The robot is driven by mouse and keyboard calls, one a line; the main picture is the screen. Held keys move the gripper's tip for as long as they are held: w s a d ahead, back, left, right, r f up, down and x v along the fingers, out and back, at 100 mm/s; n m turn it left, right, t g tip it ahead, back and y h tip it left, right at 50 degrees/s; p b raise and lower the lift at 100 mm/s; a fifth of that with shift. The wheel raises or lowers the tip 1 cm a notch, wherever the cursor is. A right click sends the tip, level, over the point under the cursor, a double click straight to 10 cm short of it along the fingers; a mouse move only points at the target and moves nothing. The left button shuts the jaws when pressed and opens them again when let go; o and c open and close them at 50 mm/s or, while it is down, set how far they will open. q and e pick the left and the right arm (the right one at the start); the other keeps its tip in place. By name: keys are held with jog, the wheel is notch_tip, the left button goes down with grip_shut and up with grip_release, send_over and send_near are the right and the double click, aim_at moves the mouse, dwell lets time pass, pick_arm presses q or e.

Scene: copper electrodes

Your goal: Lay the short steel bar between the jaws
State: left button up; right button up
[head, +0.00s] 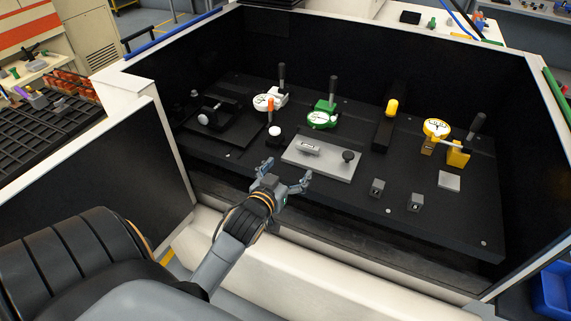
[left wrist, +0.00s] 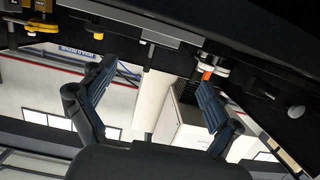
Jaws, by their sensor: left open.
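A short light-grey metal bar (head: 308,147) lies on a flat silver plate (head: 322,167) in the middle of the black bench; it looks like the short steel bar. A black clamp-like fixture (head: 217,113) stands at the back left; I cannot tell for sure whether it holds the jaws. My left gripper (head: 286,176) is open and empty, in front of the plate and apart from the bar. Its two spread fingers show in the left wrist view (left wrist: 156,76), with nothing between them. My right gripper is not in view.
Small grey blocks (head: 377,187) and a silver square (head: 449,180) lie at the right. Dark walls enclose the bench.

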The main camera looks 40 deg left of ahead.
aim_at(295, 218)
pick_arm(q)
jog(key=shift+v, duration=0.85)
jog(key=shift+f, duration=0.1)
